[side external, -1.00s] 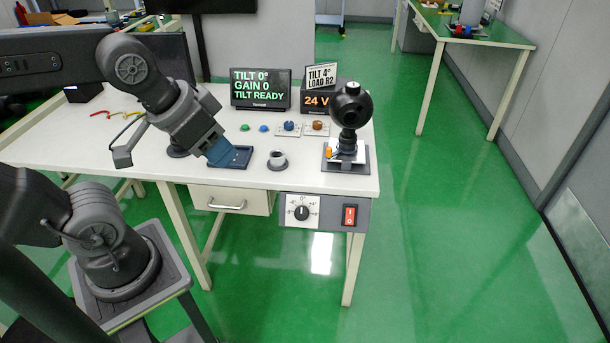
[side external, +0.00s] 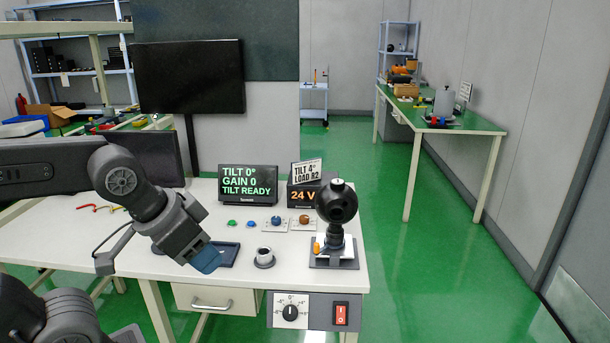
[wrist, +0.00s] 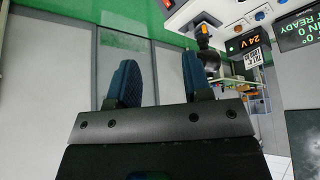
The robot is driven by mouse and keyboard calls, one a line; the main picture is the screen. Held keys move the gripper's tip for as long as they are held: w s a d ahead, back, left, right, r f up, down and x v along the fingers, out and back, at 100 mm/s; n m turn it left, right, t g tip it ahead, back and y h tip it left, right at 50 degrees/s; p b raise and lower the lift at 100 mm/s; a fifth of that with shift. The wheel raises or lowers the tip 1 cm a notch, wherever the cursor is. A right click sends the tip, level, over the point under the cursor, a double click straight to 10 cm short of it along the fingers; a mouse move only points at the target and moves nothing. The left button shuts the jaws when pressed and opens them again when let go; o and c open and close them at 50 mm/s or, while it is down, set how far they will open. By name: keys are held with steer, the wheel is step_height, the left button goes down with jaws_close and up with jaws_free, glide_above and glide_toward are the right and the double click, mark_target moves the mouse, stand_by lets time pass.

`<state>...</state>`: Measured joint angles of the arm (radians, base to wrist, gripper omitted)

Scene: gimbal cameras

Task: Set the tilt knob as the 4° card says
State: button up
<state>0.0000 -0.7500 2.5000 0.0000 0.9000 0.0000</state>
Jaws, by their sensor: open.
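The tilt knob (side external: 290,312) is a black dial on a white scale plate, on the grey panel at the table's front edge. Its pointer looks close to the 0 mark at the top. The card (side external: 306,172) reads "TILT 4° LOAD R2" and stands on the 24 V box. The display (side external: 248,184) reads "TILT 0°, GAIN 0, TILT READY". The black gimbal camera (side external: 338,203) stands on its base at the table's right. My gripper (side external: 208,260) is open and empty, left of the knob and above its height; its two blue fingers also show in the wrist view (wrist: 158,82).
A red rocker switch (side external: 341,314) sits right of the knob. The 24 V box (side external: 303,196) stands behind. Floor in front of the panel is clear.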

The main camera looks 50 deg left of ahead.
steer(key=o, duration=0.3)
steer(key=shift+o, duration=0.6)
steer(key=shift+w+d, duration=0.15)
steer(key=shift+w, duration=0.1)
steer(key=w+d+f+n+t+h, duration=0.1)
steer(key=w+d+f+n, duration=0.25)
steer(key=w+f, duration=0.4)
steer(key=w+d+f+n+t, duration=0.15)
steer(key=w+d+f, duration=0.35)
steer(key=w, duration=0.5)
steer(key=n+t+y, duration=0.2)
steer(key=n+y, duration=0.2)
steer(key=y, duration=0.7)
glide_toward(290, 313)
steer(key=shift+g+h, duration=0.3)
steer(key=shift+g, duration=0.05)
steer(key=x, duration=0.5)
steer(key=r+x, duration=0.1)
steer(key=x, duration=0.2)
steer(key=shift+w+a+f, duration=0.25)
steer(key=shift+w+a, duration=0.1)
steer(key=shift+a, duration=0.05)
steer(key=shift+c, duration=0.5)
